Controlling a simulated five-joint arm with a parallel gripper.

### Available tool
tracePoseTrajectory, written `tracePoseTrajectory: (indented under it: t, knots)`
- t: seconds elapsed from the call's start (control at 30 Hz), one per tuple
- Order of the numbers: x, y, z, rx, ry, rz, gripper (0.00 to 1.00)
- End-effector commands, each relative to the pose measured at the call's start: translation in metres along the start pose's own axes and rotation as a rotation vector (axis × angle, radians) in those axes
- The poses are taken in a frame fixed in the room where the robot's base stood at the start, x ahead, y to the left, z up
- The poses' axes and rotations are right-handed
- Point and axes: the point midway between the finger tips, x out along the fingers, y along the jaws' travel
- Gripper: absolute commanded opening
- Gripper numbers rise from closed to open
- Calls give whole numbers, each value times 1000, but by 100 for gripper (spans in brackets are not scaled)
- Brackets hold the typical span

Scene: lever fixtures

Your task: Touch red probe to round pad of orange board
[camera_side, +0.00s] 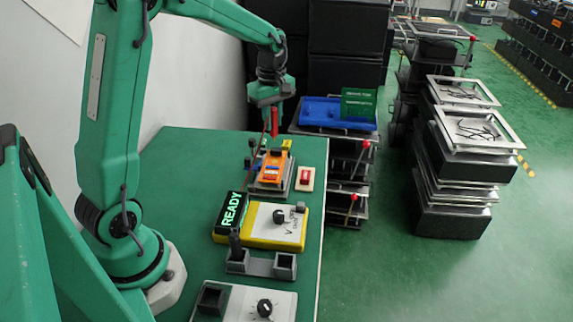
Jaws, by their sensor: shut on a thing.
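My gripper (271,108) is at the far end of the green table and is shut on the red probe (274,124), which points down. The orange board (270,172) lies on a grey fixture just below the probe. The probe's lower end is above or near the board's far part; I cannot tell whether it touches. The round pad is too small to make out. A thin red lead hangs beside the probe.
A yellow meter (270,238) with a knob and a lit READY display (231,210) stands nearer on the table. A grey holder (260,265) and a white knob box (246,303) are in front. A red switch (305,177) sits right of the board. A blue tray (335,113) stands beyond.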

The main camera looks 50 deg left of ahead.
Motion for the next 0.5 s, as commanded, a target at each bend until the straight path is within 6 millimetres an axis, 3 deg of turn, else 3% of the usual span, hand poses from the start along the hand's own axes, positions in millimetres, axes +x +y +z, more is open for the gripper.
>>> tracePoseTrajectory:
  t: [0.5]
  knots:
    - [20, 0, 1, 1, 0, -2, 0]
